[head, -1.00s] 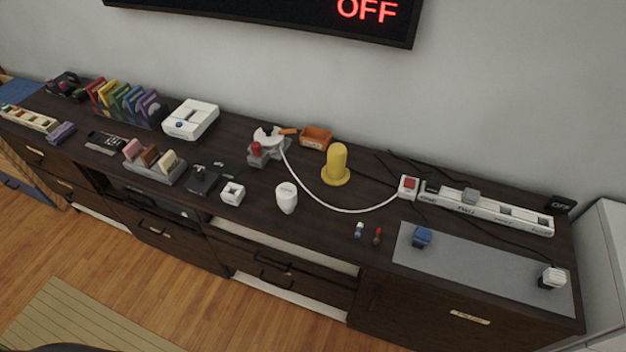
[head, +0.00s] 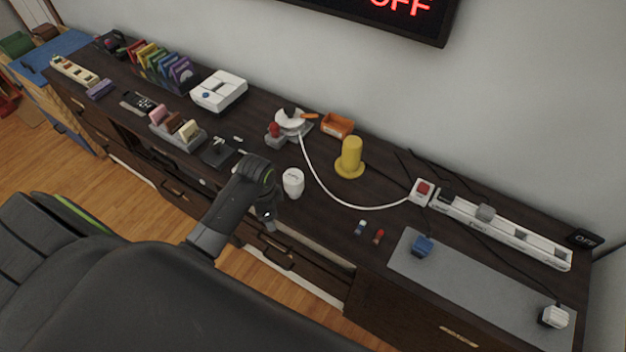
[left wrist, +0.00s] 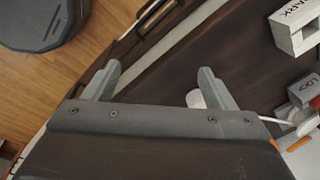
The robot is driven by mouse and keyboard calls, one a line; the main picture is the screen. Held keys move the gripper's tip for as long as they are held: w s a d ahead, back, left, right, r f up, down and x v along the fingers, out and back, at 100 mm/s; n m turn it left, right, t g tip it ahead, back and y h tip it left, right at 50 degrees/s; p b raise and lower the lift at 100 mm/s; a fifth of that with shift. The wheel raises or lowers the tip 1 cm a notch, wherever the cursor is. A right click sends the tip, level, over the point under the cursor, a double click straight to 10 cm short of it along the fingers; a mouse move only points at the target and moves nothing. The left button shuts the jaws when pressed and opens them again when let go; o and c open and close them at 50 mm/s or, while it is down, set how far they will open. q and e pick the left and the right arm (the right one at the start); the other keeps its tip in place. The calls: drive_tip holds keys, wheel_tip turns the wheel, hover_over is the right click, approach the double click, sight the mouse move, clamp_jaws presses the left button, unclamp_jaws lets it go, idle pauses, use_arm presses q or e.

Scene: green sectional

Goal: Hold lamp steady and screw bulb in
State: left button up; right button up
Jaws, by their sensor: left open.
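A white bulb-like piece (head: 293,183) stands on the dark cabinet top near its front edge. It also shows in the left wrist view (left wrist: 195,99), partly hidden by a finger. The likely lamp, a white round head on a grey base (head: 290,123) with a red knob, stands behind it; a white cord runs from it. In the left wrist view its grey base (left wrist: 304,89) reads "LOCK". My left gripper (head: 267,216) is open and empty at the cabinet's front edge, left of and nearer than the bulb; its spread fingers show in the left wrist view (left wrist: 156,82). My right gripper is out of view.
A yellow flanged cylinder (head: 351,158) and an orange tray (head: 337,125) stand behind the bulb. A power strip (head: 500,232) and grey mat (head: 480,290) lie at right.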

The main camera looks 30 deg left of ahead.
use_arm(q)
wheel_tip(320, 180, up, 6)
drive_tip(key=w+d+m, duration=0.2)
drive_tip(key=w, duration=0.1)
wheel_tip(320, 180, up, 9)
drive_tip(key=m+g, duration=0.1)
drive_tip(key=m, duration=0.6)
hover_over(292, 177)
drive_tip(key=shift+r, duration=0.15)
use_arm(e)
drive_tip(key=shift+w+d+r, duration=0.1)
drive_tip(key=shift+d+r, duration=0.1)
use_arm(q)
wheel_tip(292, 177, down, 11)
drive_tip(key=b, duration=1)
drive_tip(key=shift+b, duration=0.35)
drive_tip(key=shift+f+b, duration=0.65)
drive_tip(key=shift+f, duration=0.05)
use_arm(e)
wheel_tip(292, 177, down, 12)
